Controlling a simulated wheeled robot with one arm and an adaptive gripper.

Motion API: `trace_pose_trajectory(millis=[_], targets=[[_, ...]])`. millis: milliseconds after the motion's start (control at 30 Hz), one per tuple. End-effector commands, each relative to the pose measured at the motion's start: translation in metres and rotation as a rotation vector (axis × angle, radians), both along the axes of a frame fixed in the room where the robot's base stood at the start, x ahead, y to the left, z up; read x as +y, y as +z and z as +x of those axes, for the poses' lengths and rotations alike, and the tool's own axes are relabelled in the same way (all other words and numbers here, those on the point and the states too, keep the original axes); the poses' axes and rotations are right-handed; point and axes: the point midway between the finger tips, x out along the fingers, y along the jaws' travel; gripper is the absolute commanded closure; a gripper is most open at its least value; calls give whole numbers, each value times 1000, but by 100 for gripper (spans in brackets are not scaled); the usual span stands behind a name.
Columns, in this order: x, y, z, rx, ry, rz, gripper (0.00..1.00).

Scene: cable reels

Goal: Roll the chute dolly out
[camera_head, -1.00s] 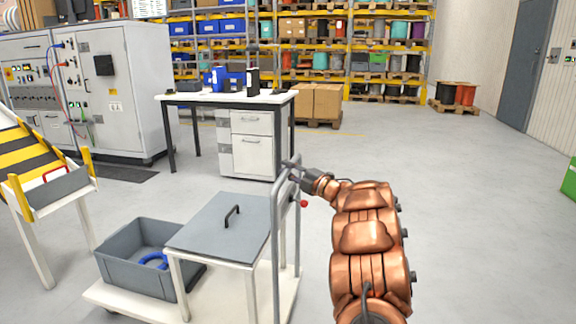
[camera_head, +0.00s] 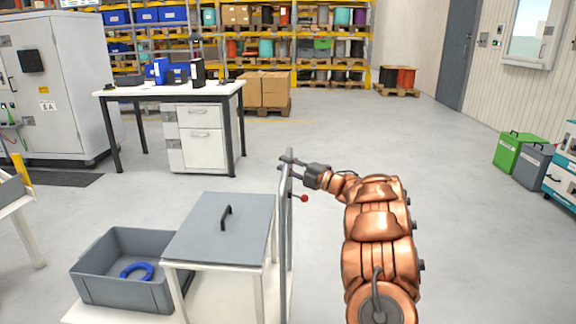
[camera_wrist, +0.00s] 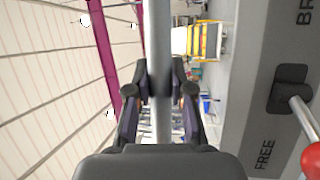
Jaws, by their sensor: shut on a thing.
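My gripper (camera_head: 289,160) is shut on the top of that frame. In the wrist view the grey bar (camera_wrist: 159,50) runs between the fingers of my gripper (camera_wrist: 160,82). A brake lever with a red knob (camera_wrist: 312,158) sits on a grey plate (camera_wrist: 255,110). The lever slants toward the end marked FREE. The wheels are hidden.
A grey tub (camera_head: 122,270) holding a blue ring rides on the deck. Part of the chute stand (camera_head: 20,215) shows at the left edge. A workbench (camera_head: 170,90) stands behind. Green and grey cases (camera_head: 520,155) stand at right. Floor between is clear.

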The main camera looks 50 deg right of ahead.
Motion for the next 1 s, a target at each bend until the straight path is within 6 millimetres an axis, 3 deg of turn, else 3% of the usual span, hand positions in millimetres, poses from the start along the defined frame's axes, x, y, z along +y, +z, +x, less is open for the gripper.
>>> trace_pose_trajectory(millis=[233,267,500,833,1000], targets=[[-4,-2,-4,2,-6,4,100],[-4,-2,-4,2,-7,4,77],[-1,-1,-1,0,-3,3,53],[-2,-1,-2,0,-3,3,53],[-7,-4,-18,-1,-6,3,53]])
